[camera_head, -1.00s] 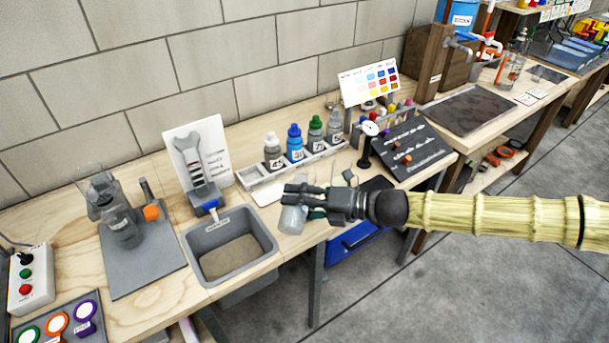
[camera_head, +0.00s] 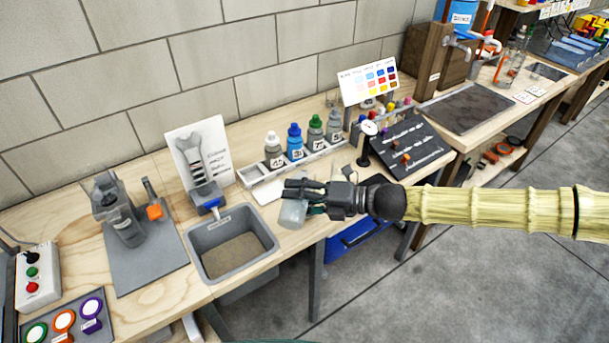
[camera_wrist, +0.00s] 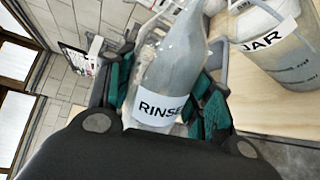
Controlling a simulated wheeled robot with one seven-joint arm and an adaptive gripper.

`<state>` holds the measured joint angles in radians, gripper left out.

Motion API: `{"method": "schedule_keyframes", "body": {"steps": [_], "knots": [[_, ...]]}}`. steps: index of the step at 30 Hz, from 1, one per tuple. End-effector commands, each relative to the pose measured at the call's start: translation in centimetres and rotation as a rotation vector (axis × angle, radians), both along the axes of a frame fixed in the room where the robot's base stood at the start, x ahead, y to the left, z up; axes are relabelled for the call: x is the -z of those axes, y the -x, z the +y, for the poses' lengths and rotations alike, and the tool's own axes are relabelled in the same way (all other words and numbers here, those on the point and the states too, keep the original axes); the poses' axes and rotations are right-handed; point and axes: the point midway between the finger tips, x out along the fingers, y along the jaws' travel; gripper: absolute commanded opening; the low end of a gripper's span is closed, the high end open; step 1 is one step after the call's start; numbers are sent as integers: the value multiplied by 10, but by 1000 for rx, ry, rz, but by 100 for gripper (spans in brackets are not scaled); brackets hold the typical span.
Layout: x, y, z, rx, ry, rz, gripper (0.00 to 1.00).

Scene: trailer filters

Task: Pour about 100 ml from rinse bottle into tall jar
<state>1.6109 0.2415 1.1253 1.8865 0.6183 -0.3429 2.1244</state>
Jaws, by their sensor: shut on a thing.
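My gripper (camera_head: 318,197) is shut on the clear rinse bottle (camera_head: 292,213), above the front edge of the bench. In the wrist view the bottle (camera_wrist: 172,75), with its white RINSE label, sits between the teal finger pads (camera_wrist: 165,95). Its neck runs toward the top edge and its mouth is hard to make out. The clear tall jar (camera_wrist: 280,50), labelled JAR, stands to the right of the bottle in the wrist view, apart from it. The bottle leans relative to the jar. In the head view my gripper seems to hide the jar. I cannot tell the liquid levels.
A grey basin (camera_head: 232,245) is set in the bench left of my gripper. A rack (camera_head: 300,165) with several capped bottles stands behind it. A dark sloped board (camera_head: 410,150) and a dial gauge (camera_head: 367,140) are to the right.

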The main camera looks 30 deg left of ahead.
Motion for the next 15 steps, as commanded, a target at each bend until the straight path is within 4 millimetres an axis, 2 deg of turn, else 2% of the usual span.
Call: {"method": "schedule_keyframes", "body": {"steps": [15], "knots": [[-7,-1,0,0,11,26,16]]}}
